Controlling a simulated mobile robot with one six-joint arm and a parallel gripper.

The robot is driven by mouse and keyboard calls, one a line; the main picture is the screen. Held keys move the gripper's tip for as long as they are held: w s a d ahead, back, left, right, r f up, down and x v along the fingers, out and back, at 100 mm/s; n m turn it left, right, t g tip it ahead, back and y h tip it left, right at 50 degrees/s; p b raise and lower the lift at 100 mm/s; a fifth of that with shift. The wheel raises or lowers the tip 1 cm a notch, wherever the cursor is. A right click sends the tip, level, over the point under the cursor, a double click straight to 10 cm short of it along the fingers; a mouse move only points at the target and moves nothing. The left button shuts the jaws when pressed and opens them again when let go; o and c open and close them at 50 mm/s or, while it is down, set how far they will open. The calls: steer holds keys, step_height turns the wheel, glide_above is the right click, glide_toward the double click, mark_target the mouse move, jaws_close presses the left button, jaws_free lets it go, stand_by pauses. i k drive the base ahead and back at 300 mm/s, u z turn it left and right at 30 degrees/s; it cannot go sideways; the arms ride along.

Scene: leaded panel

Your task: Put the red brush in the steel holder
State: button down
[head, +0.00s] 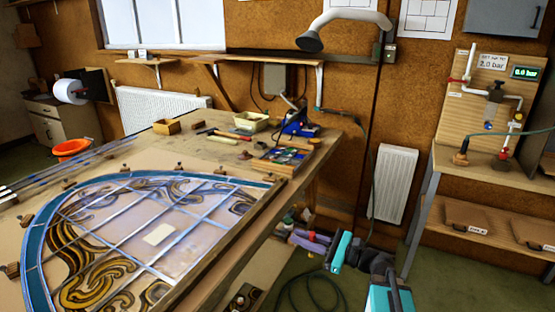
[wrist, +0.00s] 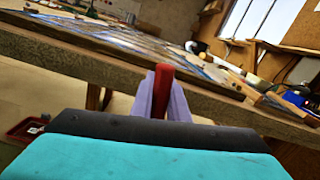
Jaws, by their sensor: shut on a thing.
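My gripper (wrist: 163,98) is shut on a red piece (wrist: 162,86), which I take to be the red brush. In the wrist view only its red part shows upright between the lavender fingers; its bristles cannot be made out. In the head view my gripper (head: 305,241) is low, to the right of the workbench and below its top, with a bit of red at the fingers. I cannot pick out the steel holder with certainty in either view.
The workbench (head: 222,262) carries a leaded glass panel (head: 157,235). A cream tray (head: 250,121), a wooden box (head: 166,127) and a blue tool (head: 298,124) stand at its far end. A radiator (head: 394,184) and a side table (head: 480,172) are to the right.

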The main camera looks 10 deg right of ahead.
mark_target(260, 147)
steer(key=i, duration=0.9)
steer(key=u, duration=0.05)
